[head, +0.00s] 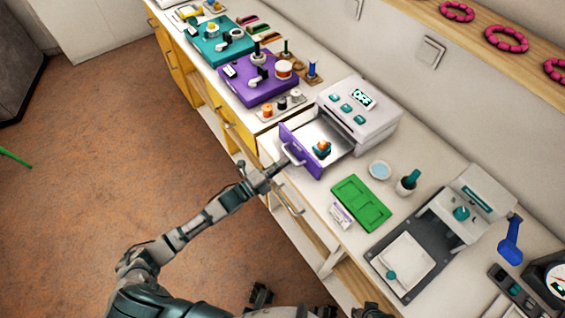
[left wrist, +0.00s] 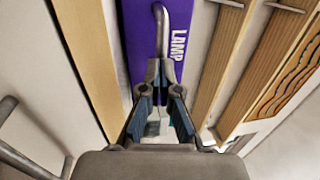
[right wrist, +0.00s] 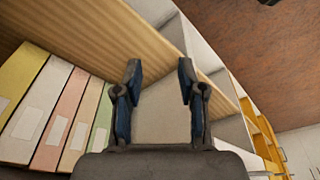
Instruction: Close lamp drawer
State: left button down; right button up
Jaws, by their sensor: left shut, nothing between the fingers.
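The lamp drawer (head: 301,150) has a purple front and stands pulled out of a white-and-grey machine (head: 361,107) on the counter. A small orange-and-teal item (head: 322,148) lies inside it. In the left wrist view the purple front (left wrist: 133,50) reads LAMP and carries a grey bar handle (left wrist: 161,30). My left gripper (head: 283,165) is at the drawer's outer side by the handle. In the left wrist view its fingertips (left wrist: 159,72) are together at the handle's near end; whether they touch it is unclear. My right gripper (right wrist: 160,72) is open and empty, below counter level.
A green tray (head: 360,203) and a small blue dish (head: 380,169) lie right of the drawer. A purple board (head: 262,84) stands to its left. In the right wrist view, several coloured binders (right wrist: 62,120) stand by wooden shelf boards.

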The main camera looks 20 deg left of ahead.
aim_at(298, 153)
pick_arm(q)
jog(key=shift+a, duration=0.2)
pick_arm(e)
jog(key=shift+s+a, duration=0.1)
pick_arm(q)
jog(key=w+d, duration=0.1)
jog(key=w+d+b, duration=0.1)
jog(key=w, duration=0.1)
jog(key=shift+f, duration=0.15)
jog(key=shift+w+d, duration=0.15)
jog(key=shift+d, duration=0.2)
pick_arm(e)
jog(key=shift+v, duration=1.25)
jog(key=shift+s, duration=0.1)
